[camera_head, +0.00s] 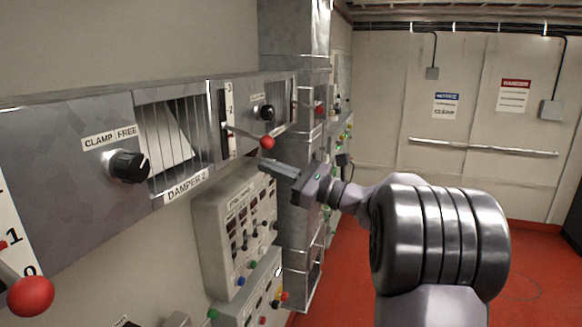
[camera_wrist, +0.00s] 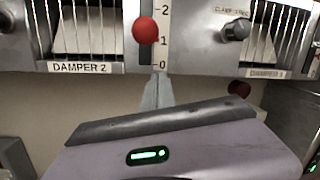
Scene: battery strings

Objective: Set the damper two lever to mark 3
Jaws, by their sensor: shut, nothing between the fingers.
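The damper two lever has a red ball knob (camera_head: 267,142) on a thin rod that sticks out from a vertical slot to the right of the DAMPER 2 label (camera_head: 186,187). In the wrist view the red knob (camera_wrist: 145,30) appears level with a spot between marks 1 and 2 on the white scale (camera_wrist: 162,42); perspective makes the exact setting unclear. In the head view marks 2 and 3 show on the scale (camera_head: 228,97). My gripper (camera_head: 266,167) is shut and empty, just below the knob and apart from it. Its fingers (camera_wrist: 156,92) show below the scale in the wrist view.
A black clamp knob (camera_head: 129,166) and a barred window (camera_head: 172,137) are left of the lever. Another red lever knob (camera_head: 30,296) is at the lower left. Below the panel are grey control boxes (camera_head: 238,215) with buttons. The red floor (camera_head: 335,260) to the right is open.

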